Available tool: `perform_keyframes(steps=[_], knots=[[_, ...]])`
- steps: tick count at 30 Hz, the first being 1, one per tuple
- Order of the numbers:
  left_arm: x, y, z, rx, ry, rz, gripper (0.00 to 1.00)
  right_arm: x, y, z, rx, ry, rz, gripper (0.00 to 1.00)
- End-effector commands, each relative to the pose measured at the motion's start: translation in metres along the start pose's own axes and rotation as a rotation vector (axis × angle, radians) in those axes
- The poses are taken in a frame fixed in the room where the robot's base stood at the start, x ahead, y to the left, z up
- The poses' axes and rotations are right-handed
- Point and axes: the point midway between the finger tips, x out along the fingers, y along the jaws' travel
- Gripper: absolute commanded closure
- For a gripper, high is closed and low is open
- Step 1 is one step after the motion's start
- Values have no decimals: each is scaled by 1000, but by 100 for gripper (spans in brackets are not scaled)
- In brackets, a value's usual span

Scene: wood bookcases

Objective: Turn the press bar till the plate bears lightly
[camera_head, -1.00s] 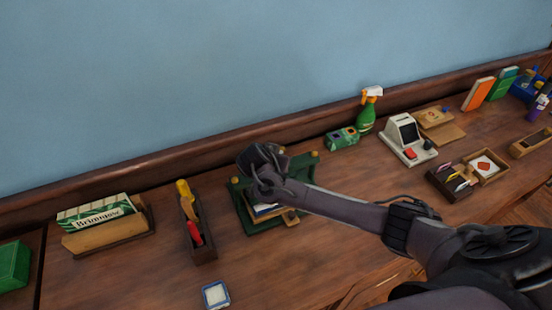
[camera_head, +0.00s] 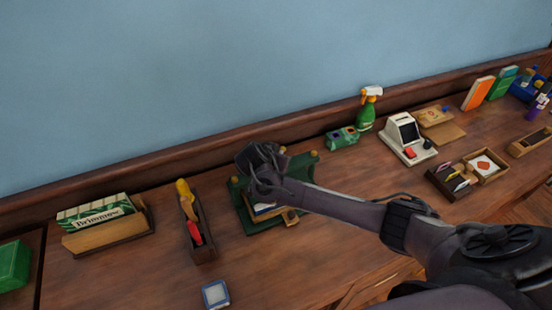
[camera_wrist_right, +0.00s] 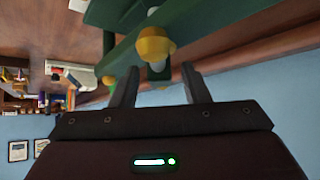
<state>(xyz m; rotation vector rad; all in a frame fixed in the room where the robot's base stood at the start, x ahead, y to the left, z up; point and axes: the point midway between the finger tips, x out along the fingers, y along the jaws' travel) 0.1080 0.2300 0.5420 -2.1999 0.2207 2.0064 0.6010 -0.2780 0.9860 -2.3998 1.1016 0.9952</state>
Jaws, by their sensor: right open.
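The green press (camera_head: 302,167) stands on the wooden counter, with books or papers under its green top. My right arm crosses in front of it and hides much of it. My right gripper (camera_head: 258,160) is above the press's left part. In the right wrist view my right gripper (camera_wrist_right: 160,72) is open, with its two fingers apart and nothing held. A yellow knob (camera_wrist_right: 155,44) on the green press bar (camera_wrist_right: 205,28) lies just beyond and between the fingertips; I cannot tell if they touch it. My left gripper is not in view.
A tool holder (camera_head: 201,240) and a card box (camera_head: 108,235) stand left of the press. A small blue-edged square (camera_head: 215,294) lies in front. A green spray bottle (camera_head: 366,118) and white machine (camera_head: 405,138) stand to the right. The front counter near the press is mostly clear.

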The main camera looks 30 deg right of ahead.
Motion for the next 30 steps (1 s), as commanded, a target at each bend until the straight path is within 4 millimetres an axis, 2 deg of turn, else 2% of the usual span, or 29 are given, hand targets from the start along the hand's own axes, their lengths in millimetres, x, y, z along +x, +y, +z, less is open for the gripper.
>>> perform_keyframes(steps=[4,12,15,19,30], knots=[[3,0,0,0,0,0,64,-14,-2,-2,0,5,-5,58],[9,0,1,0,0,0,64,-59,-1,-1,-1,4,-4,58],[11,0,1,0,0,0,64,-70,-1,-1,0,2,-2,58],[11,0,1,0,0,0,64,-76,0,0,0,1,0,58],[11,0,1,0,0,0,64,-77,0,0,0,0,0,58]])
